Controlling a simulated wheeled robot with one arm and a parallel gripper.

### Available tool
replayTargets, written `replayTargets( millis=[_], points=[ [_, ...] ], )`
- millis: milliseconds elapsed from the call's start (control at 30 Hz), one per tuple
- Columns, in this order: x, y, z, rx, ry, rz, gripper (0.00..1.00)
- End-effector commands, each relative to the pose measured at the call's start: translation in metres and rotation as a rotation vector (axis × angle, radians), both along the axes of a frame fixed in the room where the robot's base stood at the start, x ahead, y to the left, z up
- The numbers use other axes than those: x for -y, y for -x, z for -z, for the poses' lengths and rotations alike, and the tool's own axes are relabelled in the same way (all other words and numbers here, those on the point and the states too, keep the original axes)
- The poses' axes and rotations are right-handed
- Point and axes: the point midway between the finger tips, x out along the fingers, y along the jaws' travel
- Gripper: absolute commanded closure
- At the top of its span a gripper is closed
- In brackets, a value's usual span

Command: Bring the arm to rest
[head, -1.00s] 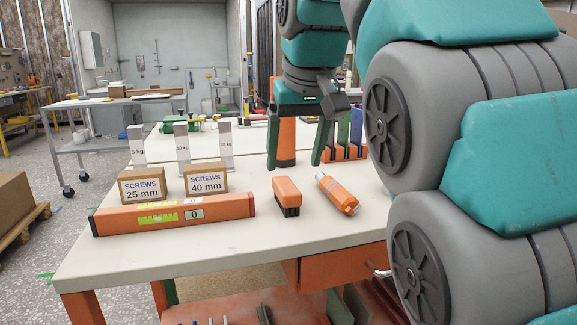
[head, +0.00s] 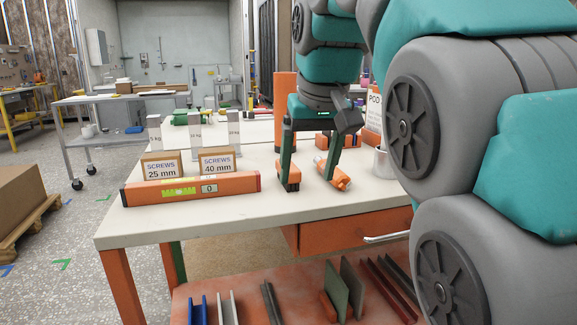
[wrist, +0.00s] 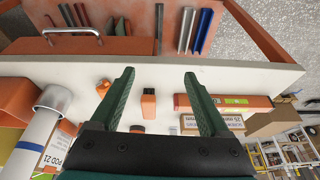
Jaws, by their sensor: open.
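My gripper (head: 308,176) hangs over the workbench (head: 240,212) with its fingers apart. In the wrist view my gripper (wrist: 158,74) is open with nothing held between the fingertips. In the head view its fingers overlap the orange brush (head: 291,178) and the orange bottle (head: 334,175). In the wrist view the brush (wrist: 148,104) appears between the fingers, farther off, and part of the bottle (wrist: 103,88) shows just left of the left finger. I cannot tell the exact gap to them.
An orange level (head: 215,188) lies along the bench's left front, before two screw boxes (head: 160,166). An orange cylinder (head: 285,90) stands behind my gripper. The bench front middle is clear.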

Motion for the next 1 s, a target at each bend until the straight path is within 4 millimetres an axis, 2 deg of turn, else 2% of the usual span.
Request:
replayTargets(
  millis=[267,467,767,1000],
  points=[
    [0.023,0.017,0.036,-0.064,-0.001,0.055,0.21],
    [0.049,0.045,0.086,-0.144,0.001,0.115,0.21],
    [0.085,0.11,0.177,-0.276,0.021,0.185,0.21],
    [0.105,0.178,0.25,-0.377,0.042,0.214,0.21]
  ],
)
